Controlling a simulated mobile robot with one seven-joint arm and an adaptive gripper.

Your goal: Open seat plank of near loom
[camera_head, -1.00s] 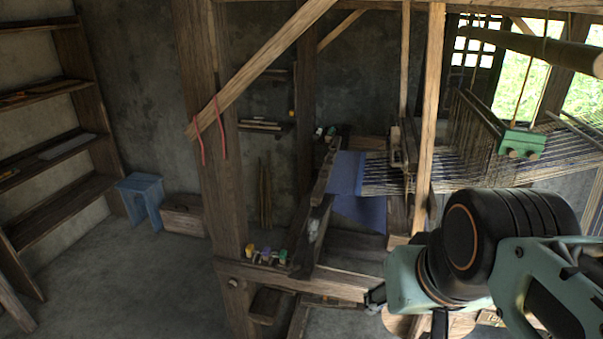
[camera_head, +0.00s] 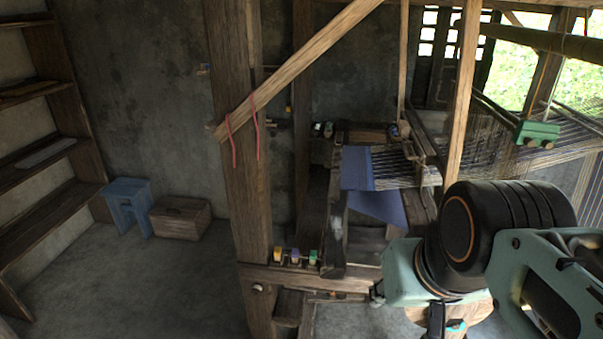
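The near wooden loom stands at the centre and right, with blue cloth (camera_head: 357,168) and dark warp threads at its front. A long dark board (camera_head: 334,240) runs along the cloth side, above the low front rail (camera_head: 310,279). I cannot tell for sure whether this board is the seat plank. My arm fills the lower right. My gripper (camera_head: 437,320) shows only as a dark part at the bottom edge, to the right of the rail and apart from the board. Its fingertips are cut off or hidden, and I see nothing held.
A thick post (camera_head: 240,180) and a slanting beam (camera_head: 300,70) with red cords stand in front. Several small coloured spools (camera_head: 296,256) sit on the rail. A blue stool (camera_head: 128,205), a wooden box (camera_head: 180,218) and shelves (camera_head: 40,160) are left. Grey floor there is open.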

